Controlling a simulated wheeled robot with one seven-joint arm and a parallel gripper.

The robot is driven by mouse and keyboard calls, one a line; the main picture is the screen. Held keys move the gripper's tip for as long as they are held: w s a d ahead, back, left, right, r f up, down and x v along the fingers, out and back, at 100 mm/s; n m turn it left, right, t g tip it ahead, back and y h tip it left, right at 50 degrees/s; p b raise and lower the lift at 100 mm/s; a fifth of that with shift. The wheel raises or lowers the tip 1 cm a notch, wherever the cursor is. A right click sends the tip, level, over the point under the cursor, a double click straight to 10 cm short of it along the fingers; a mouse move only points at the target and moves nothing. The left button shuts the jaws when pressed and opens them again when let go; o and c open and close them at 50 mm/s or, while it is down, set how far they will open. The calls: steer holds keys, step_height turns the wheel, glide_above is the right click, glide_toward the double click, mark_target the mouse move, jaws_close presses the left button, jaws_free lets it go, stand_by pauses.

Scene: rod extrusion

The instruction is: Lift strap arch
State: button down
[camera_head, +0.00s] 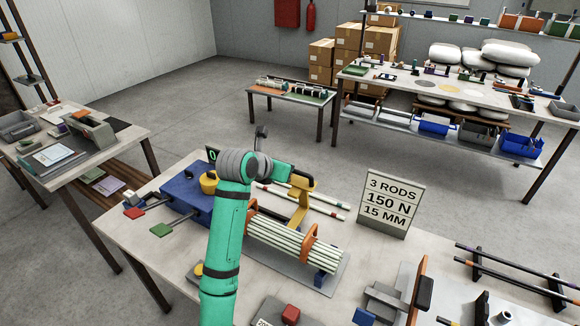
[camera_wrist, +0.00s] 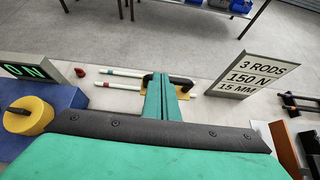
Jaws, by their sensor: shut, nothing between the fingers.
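A yellow strap arch (camera_head: 300,202) rises behind the near side of a bundle of pale rods (camera_head: 292,240) held in orange collars. Its top bends over at the upper end. In the wrist view a black handle and the yellow plate (camera_wrist: 184,94) of the arch show just beyond and right of my fingers. My gripper (camera_head: 290,174) is beside the arch top; in the wrist view its two green fingers (camera_wrist: 161,78) are together and empty. The fingers overlap the handle in view; I cannot tell whether they touch it. My arm hides part of the blue box.
A blue box (camera_head: 180,193) with a yellow knob (camera_head: 208,182) stands left of the rods. A sign (camera_head: 388,204) reading "3 RODS 150 N 15 MM" stands right. Loose rods (camera_head: 330,207) lie behind the bundle.

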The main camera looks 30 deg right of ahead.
steer(key=s+a+r, duration=0.2)
steer(key=a+r, duration=0.1)
steer(key=r, duration=0.7)
steer(key=shift+s+a+r, duration=0.15)
steer(key=shift+s+a, duration=0.2)
steer(key=shift+a, duration=0.05)
